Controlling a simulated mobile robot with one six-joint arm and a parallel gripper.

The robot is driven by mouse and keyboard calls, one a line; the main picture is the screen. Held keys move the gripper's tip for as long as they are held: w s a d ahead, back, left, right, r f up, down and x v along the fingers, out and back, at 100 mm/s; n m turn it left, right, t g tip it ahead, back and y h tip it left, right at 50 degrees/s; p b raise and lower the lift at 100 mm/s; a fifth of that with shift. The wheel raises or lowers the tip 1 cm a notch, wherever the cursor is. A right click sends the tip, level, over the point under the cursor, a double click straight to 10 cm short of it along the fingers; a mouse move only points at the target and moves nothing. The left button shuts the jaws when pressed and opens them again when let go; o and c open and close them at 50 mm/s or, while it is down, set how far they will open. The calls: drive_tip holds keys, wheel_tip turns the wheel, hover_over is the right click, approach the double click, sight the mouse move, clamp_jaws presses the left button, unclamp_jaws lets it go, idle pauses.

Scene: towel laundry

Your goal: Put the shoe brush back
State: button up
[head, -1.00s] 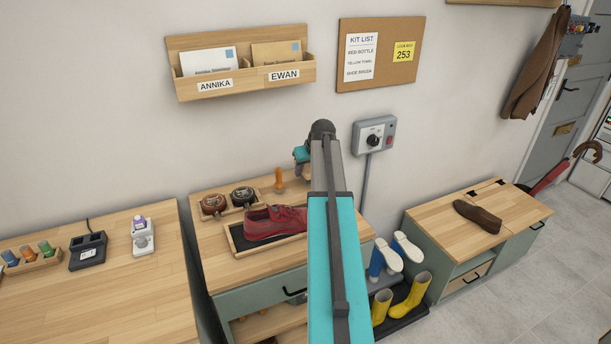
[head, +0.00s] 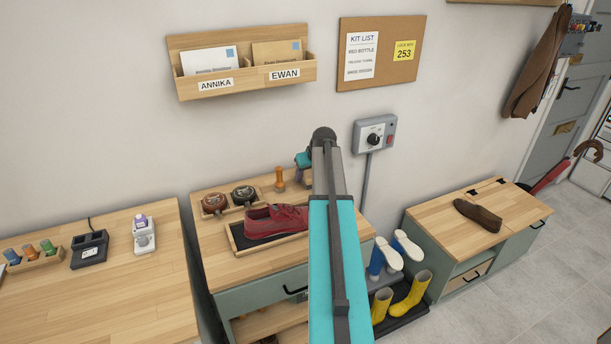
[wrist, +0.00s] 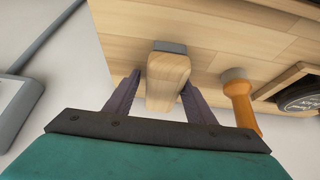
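The shoe brush (wrist: 168,80) shows in the wrist view as a pale wooden block with a grey strip at its far end. It lies between the two dark fingers of my gripper (wrist: 160,84). A narrow gap shows between the brush and the left finger; the right finger is against or partly behind the brush. The fingers look open around it. In the head view my gripper (head: 303,165) is over the back right of the middle cabinet top (head: 214,255), mostly hidden by my arm. The brush cannot be made out there.
An orange-handled tool (head: 279,179) stands close left of my gripper, and right of it in the wrist view (wrist: 238,96). Polish tins (head: 243,194) and a red shoe (head: 275,221) in a tray are nearby. The wall and control box (head: 374,135) are close behind.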

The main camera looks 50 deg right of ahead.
drive_tip(key=shift+w+a+f, duration=0.1)
drive_tip(key=shift+a+f, duration=0.1)
drive_tip(key=shift+a, duration=0.15)
drive_tip(key=shift+r, duration=0.3)
drive_tip(key=b+v, duration=0.2)
drive_tip(key=v, duration=1)
drive_tip(key=shift+d, duration=0.2)
drive_tip(key=shift+r, duration=0.1)
idle(0.6)
